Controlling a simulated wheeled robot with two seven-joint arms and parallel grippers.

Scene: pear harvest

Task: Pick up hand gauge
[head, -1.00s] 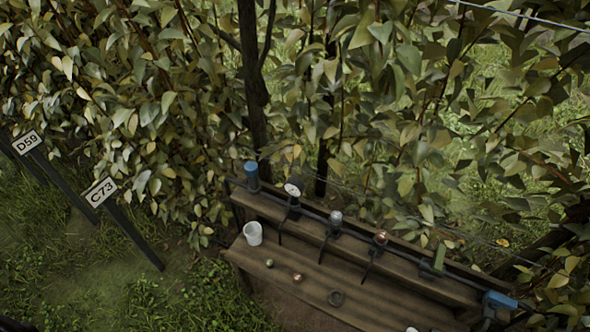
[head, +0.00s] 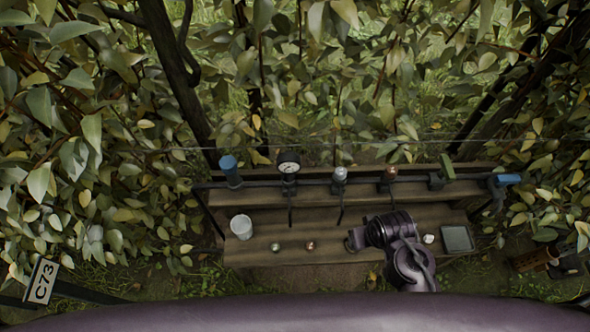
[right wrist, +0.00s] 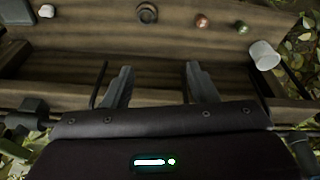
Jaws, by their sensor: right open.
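A round white-faced dial on a dark body (head: 289,164) stands in the rack at the back of the bench, in the head view. A dark ring (right wrist: 147,13) lies flat on the bench in the right wrist view. I cannot tell for certain which of these is the hand gauge. My right gripper (right wrist: 160,80) is open and empty, its two fingers apart over the darker part of the bench. The ring lies beyond the fingertips, clear of them. In the head view my right arm covers part of the bench. My left gripper is not in view.
The rack bar (head: 317,183) also holds a blue cylinder (head: 230,172), a silver-topped tool (head: 340,176), a copper-topped tool (head: 389,174) and a green piece (head: 446,168). A white cup (head: 241,227), two small balls and a grey tablet (head: 457,239) are on the bench. Foliage stands behind.

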